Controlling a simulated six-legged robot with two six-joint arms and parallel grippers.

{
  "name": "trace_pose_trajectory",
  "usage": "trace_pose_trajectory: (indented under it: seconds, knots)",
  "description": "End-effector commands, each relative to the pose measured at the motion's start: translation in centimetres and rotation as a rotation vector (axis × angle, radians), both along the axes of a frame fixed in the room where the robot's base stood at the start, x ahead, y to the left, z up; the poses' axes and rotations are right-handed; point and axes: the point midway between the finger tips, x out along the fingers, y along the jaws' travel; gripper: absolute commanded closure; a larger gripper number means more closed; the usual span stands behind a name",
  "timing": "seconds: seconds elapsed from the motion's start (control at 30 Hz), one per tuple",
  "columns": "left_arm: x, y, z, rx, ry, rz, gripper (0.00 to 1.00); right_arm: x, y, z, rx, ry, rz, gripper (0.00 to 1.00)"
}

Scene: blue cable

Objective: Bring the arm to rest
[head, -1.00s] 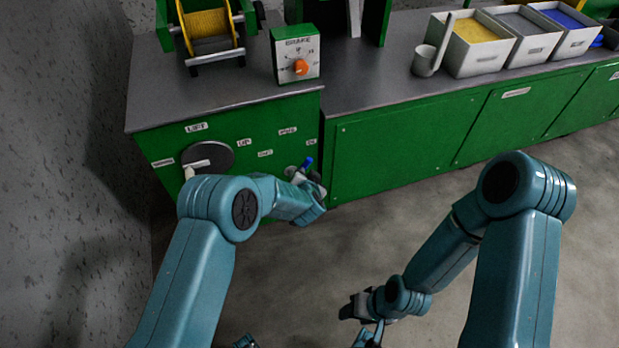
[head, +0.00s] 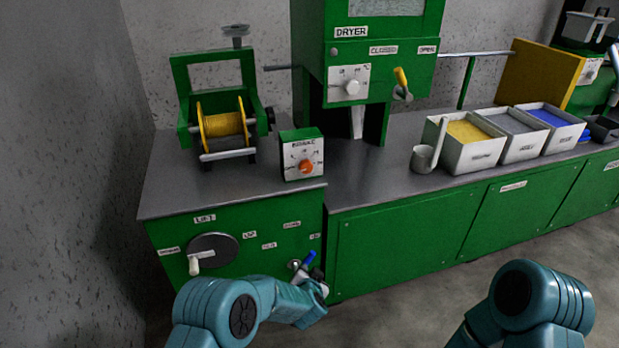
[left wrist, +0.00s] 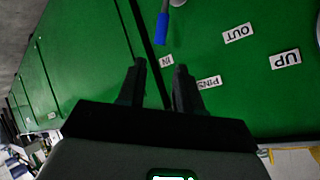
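My left gripper (head: 318,283) is in front of the green cabinet, close to a small blue-handled lever (head: 307,259) on its front. In the left wrist view the two dark fingers (left wrist: 161,78) are apart with nothing between them. The blue handle (left wrist: 162,28) shows beyond the fingertips, apart from them. My left arm (head: 225,310) is bent, its elbow low in the head view. My right arm (head: 535,300) shows only around its elbow at the lower right. Its gripper is out of view. No blue cable can be made out.
The cabinet front has a LIFT crank (head: 213,252). On the bench stand a yellow spool (head: 222,125), a BRAKE box (head: 302,155), a dryer (head: 375,60), a scoop (head: 424,157) and bins of yellow, grey and blue material (head: 475,155). Floor (head: 430,295) shows between the arms.

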Motion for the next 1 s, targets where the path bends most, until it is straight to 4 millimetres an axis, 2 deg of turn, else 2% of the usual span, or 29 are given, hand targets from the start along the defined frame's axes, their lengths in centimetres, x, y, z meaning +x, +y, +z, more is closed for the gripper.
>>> trace_pose_trajectory:
  seconds: [0.07,0.17,0.27,0.3,0.37,0.4,0.47,0.5,0.57,0.6,0.7,0.8,0.9,1.0]
  knots:
    - [0.1,0.5,-0.2,0.000,0.003,0.008,0.65,0.0,0.0,0.0,0.000,0.000,0.000,0.50]
    - [0.9,2.9,-0.1,-0.004,0.002,0.049,0.65,0.0,0.0,0.0,0.000,0.000,0.000,0.50]
    - [1.1,7.5,-0.2,-0.004,0.022,0.115,0.65,0.0,0.0,0.0,0.000,0.000,0.000,0.50]
    - [0.3,9.7,-0.8,0.007,0.049,0.129,0.65,0.0,0.0,0.0,0.000,0.000,0.000,0.50]
    - [-1.8,12.5,-2.1,0.020,0.110,0.127,0.65,0.0,0.0,0.0,0.000,0.000,0.000,0.50]
    - [-3.7,14.0,-3.1,0.009,0.158,0.127,0.65,0.0,0.0,0.0,0.000,0.000,0.000,0.50]
    - [-7.1,15.7,-4.5,-0.035,0.238,0.131,0.65,0.0,0.0,0.0,0.000,0.000,0.000,0.50]
    - [-9.8,16.5,-5.4,-0.076,0.298,0.140,0.65,0.0,0.0,0.0,0.000,0.000,0.000,0.50]
    - [-14.1,17.1,-6.5,-0.152,0.395,0.157,0.65,0.0,0.0,0.0,0.000,0.000,0.000,0.50]
    - [-17.1,17.1,-7.0,-0.208,0.462,0.173,0.65,0.0,0.0,0.0,0.000,0.000,0.000,0.50]
    - [-23.8,16.3,-7.5,-0.336,0.619,0.218,0.65,0.0,0.0,0.0,0.000,0.000,0.000,0.50]
    - [-29.4,15.0,-7.3,-0.440,0.761,0.269,0.65,0.0,0.0,0.0,0.000,0.000,0.000,0.50]
    - [-34.2,13.4,-6.8,-0.524,0.894,0.327,0.65,0.0,0.0,0.0,0.000,0.000,0.000,0.50]
    - [-37.5,12.4,-6.4,-0.602,1.001,0.426,0.65,0.0,0.0,0.0,0.000,0.000,0.000,0.50]
